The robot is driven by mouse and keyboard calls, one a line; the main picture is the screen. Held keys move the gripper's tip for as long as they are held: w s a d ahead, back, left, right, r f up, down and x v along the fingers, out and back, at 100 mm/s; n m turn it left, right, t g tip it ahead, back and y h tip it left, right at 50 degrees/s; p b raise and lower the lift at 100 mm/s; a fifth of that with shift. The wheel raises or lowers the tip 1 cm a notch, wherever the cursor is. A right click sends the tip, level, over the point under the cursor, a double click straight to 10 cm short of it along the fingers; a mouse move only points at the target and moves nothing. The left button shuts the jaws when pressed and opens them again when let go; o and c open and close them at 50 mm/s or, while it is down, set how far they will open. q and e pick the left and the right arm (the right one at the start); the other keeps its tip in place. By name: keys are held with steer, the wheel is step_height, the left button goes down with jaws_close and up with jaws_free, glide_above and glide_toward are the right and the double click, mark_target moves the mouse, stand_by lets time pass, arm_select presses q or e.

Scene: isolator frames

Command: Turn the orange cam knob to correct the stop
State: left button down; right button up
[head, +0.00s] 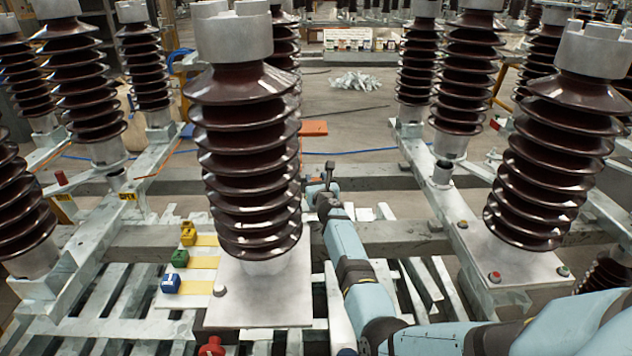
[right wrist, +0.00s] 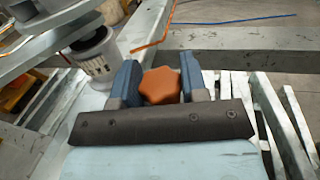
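The orange cam knob (right wrist: 160,85) is star-shaped and sits between the two blue fingers of my right gripper (right wrist: 161,76) in the right wrist view. It fills the gap, and both fingers appear to touch its sides. In the head view my right gripper (head: 327,178) is beyond and just right of the large brown insulator (head: 245,150). The knob cannot be made out in that view. The stop cannot be made out in either view. My left gripper is not in view.
Ribbed brown insulators stand on both sides, including one at the right (head: 555,150). Grey beams and slats lie below.

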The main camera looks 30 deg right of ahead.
steer(key=shift+y, duration=0.3)
steer(key=shift+n+t+y+p, duration=0.3)
steer(key=shift+n+y+p, duration=0.3)
steer(key=shift+n+y, duration=0.8)
steer(key=shift+y, duration=0.4)
steer(key=n+y, duration=0.1)
steer(key=y, duration=0.1)
steer(key=shift+f+n+y, duration=0.1)
steer(key=shift+n+y, duration=0.3)
steer(key=n+y+b, duration=0.1)
steer(key=n+y, duration=0.1)
steer(key=y, duration=0.1)
steer(key=shift+f, duration=0.1)
steer(key=n+g+y+b, duration=0.1)
steer(key=y, duration=0.1)
steer(key=shift+n+y+b, duration=0.3)
steer(key=shift+n+y, duration=0.1)
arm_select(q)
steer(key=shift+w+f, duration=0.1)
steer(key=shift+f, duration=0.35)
arm_select(e)
steer(key=shift+n+y, duration=0.3)
steer(key=shift+y, duration=0.1)
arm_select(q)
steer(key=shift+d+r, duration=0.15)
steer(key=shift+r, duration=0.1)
arm_select(e)
steer(key=shift+a+g, duration=0.1)
steer(key=shift+g, duration=0.2)
